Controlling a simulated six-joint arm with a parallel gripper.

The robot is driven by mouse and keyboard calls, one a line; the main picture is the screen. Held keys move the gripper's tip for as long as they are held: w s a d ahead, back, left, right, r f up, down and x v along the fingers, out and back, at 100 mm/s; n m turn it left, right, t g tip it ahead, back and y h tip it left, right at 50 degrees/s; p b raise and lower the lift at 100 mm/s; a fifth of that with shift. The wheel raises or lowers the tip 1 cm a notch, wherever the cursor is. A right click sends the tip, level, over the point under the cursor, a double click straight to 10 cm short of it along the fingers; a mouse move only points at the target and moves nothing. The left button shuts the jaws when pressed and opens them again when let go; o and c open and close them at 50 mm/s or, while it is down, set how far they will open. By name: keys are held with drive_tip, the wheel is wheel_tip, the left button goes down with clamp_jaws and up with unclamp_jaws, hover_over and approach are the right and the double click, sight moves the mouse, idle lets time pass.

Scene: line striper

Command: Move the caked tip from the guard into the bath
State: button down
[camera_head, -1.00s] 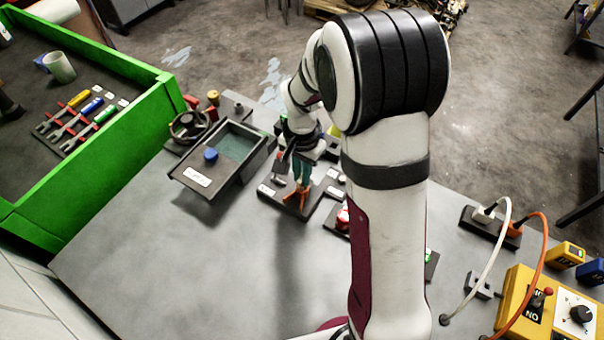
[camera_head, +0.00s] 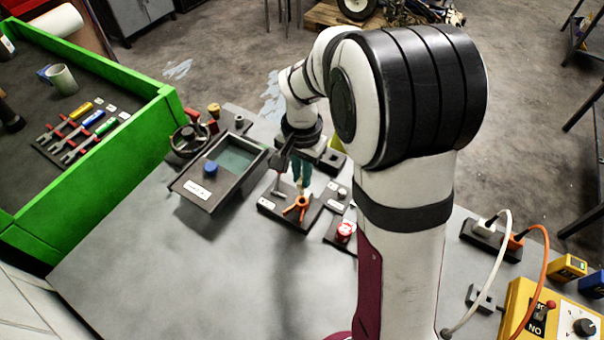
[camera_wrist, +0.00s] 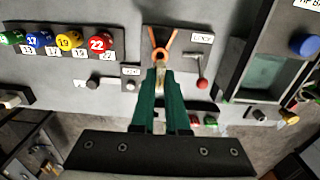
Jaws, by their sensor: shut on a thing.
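My gripper (camera_wrist: 161,85), with green fingers, is shut on the caked tip (camera_wrist: 161,76), a small pale, yellowish piece mostly hidden between the fingertips. In the head view my gripper (camera_head: 301,184) is just above the orange forked guard (camera_head: 297,208) on its dark base. The guard (camera_wrist: 160,45) lies just beyond the fingertips in the wrist view; I cannot tell whether the tip still touches it. The bath (camera_head: 240,188) is a dark box left of the guard, with teal liquid showing in its open far part. It also shows in the wrist view (camera_wrist: 236,80), at right.
A panel with a blue knob (camera_head: 210,168) covers the bath's near part. A red-knobbed lever (camera_wrist: 202,84) stands beside the guard. Numbered balls (camera_wrist: 70,41) sit in a rack on the guard's other side. A green-walled tray (camera_head: 100,150) is at left. The front bench is clear.

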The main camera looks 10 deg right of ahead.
wheel_tip(320, 180, up, 13)
drive_tip(key=n, duration=0.7)
drive_tip(key=w+a+f+m, duration=0.7)
drive_tip(key=w+a+f, duration=0.45)
drive_tip(key=w, duration=0.25)
drive_tip(key=shift+a+f, duration=0.15)
drive_tip(key=shift+f, duration=1.25)
drive_tip(key=shift+a+f, duration=0.15)
drive_tip(key=shift+f, duration=1.2)
drive_tip(key=shift+f, duration=2)
drive_tip(key=c, duration=0.8)
unclamp_jaws()
drive_tip(key=shift+c, duration=0.2)
drive_tip(key=shift+o, duration=0.3)
drive_tip(key=shift+o, duration=1.3)
wheel_tip(320, 180, up, 7)
